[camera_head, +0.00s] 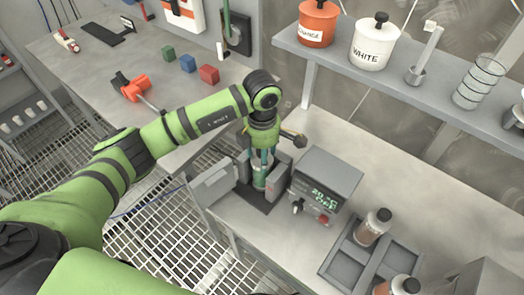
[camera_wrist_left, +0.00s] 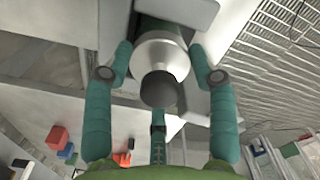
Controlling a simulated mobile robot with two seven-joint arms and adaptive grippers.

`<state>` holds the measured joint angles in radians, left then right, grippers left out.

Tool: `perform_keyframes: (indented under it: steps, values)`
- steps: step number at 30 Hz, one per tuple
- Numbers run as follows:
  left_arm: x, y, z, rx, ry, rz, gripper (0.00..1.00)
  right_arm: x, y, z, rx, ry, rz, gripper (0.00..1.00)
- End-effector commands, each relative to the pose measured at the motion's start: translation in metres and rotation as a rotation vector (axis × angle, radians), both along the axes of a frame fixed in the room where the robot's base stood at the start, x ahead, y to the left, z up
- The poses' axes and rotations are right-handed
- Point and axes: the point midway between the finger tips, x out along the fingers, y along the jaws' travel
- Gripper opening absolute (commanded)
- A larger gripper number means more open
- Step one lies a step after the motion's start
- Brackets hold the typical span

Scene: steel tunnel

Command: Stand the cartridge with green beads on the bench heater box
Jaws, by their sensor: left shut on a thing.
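The cartridge with green beads (camera_head: 261,180) is upright in the head view, low between grey upright parts and over a dark base plate (camera_head: 258,200). My left gripper (camera_head: 262,160) is above and around it, its fingers shut on its upper part. In the left wrist view the cartridge (camera_wrist_left: 160,60) shows its dark round cap between my two teal fingers. Whether its foot touches the plate I cannot tell. The heater box (camera_head: 325,182), with a green display reading about 20 °C and OFF, stands just right of it. My right gripper is not in view.
A grey compartment tray (camera_head: 345,267) at front right holds cartridges with brown beads (camera_head: 372,227). A shelf (camera_head: 420,85) above carries orange and white jars. Coloured blocks (camera_head: 188,63) and an orange tool (camera_head: 132,87) lie on the left table.

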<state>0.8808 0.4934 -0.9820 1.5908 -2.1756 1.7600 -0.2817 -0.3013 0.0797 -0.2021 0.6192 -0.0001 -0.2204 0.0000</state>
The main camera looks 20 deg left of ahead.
Motion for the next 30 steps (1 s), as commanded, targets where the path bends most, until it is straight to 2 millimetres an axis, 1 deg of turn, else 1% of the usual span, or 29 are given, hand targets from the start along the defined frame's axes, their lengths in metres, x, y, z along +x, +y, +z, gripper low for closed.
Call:
perform_keyframes:
  steps: [1, 3, 8, 12, 13, 14, 15, 24, 28, 30]
  values:
    - [0.000, 0.000, -0.002, -0.001, 0.000, -0.001, 0.00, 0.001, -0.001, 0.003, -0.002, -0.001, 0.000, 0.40]
    - [0.000, 0.000, -0.004, 0.000, -0.001, -0.001, 0.00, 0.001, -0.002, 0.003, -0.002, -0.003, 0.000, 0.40]
    - [0.001, 0.000, -0.004, -0.001, -0.003, -0.001, 0.00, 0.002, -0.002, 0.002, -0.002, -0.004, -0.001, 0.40]
    - [0.001, 0.000, -0.008, -0.001, -0.003, -0.001, 0.00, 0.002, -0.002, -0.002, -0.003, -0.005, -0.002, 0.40]
    - [0.000, 0.000, -0.009, 0.000, -0.001, -0.001, 0.61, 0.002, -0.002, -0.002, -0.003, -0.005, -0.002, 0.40]
    - [0.000, 0.000, -0.008, 0.000, -0.001, -0.001, 0.73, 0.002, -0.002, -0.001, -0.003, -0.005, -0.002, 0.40]
    - [0.000, 0.000, -0.007, 0.000, -0.001, -0.001, 0.81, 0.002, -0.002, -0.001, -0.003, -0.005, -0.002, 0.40]
    - [0.000, 0.000, -0.007, 0.000, -0.001, 0.000, 0.81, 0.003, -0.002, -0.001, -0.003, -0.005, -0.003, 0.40]
    - [0.000, 0.000, -0.002, 0.000, -0.001, 0.000, 0.81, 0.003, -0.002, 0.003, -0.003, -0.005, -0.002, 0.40]
    - [0.002, 0.000, 0.004, -0.001, -0.007, 0.000, 0.81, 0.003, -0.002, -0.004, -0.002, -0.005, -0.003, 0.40]
